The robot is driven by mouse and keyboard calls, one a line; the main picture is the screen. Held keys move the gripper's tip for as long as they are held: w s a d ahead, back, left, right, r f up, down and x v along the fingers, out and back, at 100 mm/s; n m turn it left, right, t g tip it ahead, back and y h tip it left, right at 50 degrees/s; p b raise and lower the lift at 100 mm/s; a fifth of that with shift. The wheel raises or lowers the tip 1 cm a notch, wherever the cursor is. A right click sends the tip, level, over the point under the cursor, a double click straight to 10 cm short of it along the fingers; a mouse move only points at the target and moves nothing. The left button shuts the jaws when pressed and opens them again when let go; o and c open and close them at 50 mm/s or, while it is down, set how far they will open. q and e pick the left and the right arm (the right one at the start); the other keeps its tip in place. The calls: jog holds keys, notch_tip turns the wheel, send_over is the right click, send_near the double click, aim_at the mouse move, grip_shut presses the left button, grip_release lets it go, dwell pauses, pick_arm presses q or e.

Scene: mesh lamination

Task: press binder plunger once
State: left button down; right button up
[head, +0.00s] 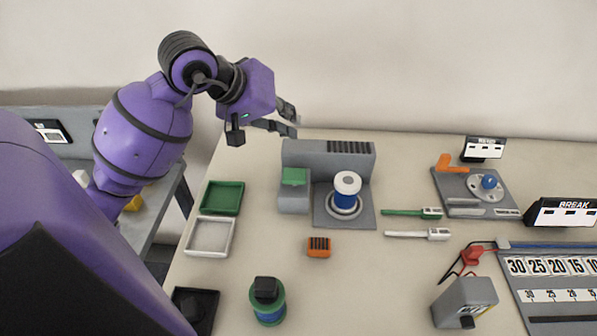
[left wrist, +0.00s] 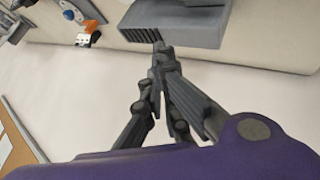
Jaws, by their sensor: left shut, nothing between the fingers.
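A grey station (head: 326,153) stands at the back middle of the table. It has a block with a green top (head: 294,176) on its left and a round base with a blue and white jar (head: 346,193) on its right. A green and blue cylinder with a black top (head: 268,302) stands near the front. No label shows which of these parts is the binder plunger. My left gripper (head: 291,119) is shut and empty, above and behind the station's left end. In the left wrist view its fingertips (left wrist: 158,48) meet beside the slotted grey station (left wrist: 175,25). My right gripper is out of view.
A green tray (head: 222,198), a white tray (head: 209,237) and a black tray (head: 196,308) line the left side. An orange block (head: 319,247) sits in front of the station. Green and white tools (head: 411,213) lie right of it. Open table surrounds the orange block.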

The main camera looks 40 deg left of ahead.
aim_at(291, 168)
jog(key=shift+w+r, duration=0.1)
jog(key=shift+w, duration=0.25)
pick_arm(q)
jog(key=shift+f, duration=0.1)
